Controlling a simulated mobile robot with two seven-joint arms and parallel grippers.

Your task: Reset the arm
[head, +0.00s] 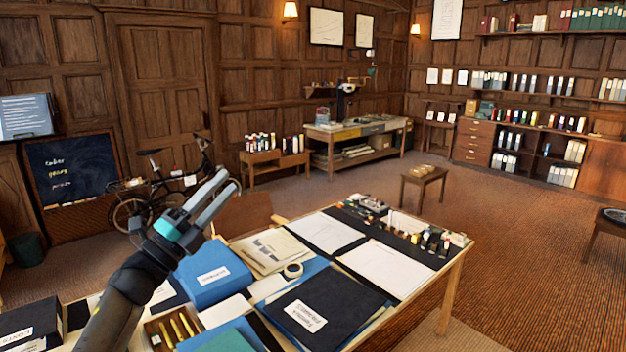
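My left arm (128,285) comes up from the lower left over the drafting table (455,288). Its gripper (229,180) points up and to the right, above the table's far left part. Its two grey fingers lie side by side with a narrow gap between them, and nothing shows in the gap. The fingers stand in front of the bicycle and floor in the picture and touch nothing that I can see. My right gripper is not in view.
On the table lie a blue folder (212,274), a dark folder (325,308), a tape roll (293,271), a pencil tray (178,328) and white sheets (387,268). Small bottles line its far right edge.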

